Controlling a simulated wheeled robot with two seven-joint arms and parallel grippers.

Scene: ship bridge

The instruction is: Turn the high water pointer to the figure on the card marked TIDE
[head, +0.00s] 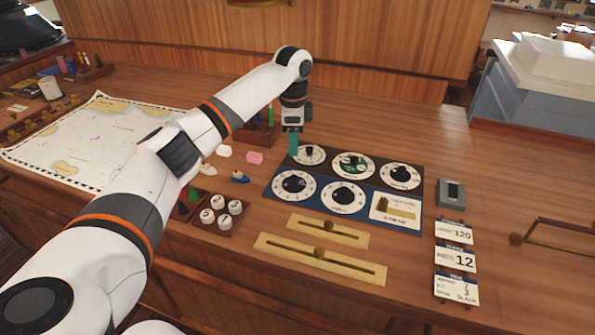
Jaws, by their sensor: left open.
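A dark and blue instrument panel (318,206) lies on the wooden desk with several round white dials. Their labels are too small to read, so I cannot tell which carries the high water pointer. My left gripper (293,146) is open and points down at the upper left dial (312,159), by its black knob; I cannot tell whether they touch. Three cards lie at the right. The lowest card (456,288), apparently headed TIDE, shows a blurred figure, perhaps 7 and 3, and SLACK. The others show 120 (455,232) and 12 (455,258). My right gripper is not in view.
Two brass sliders (322,259) lie in front of the panel. A tray of white knobs (221,213), small model boats (240,177) and a chart (90,140) are at the left. A grey switch box (451,193) and a brass rail (555,235) are at the right.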

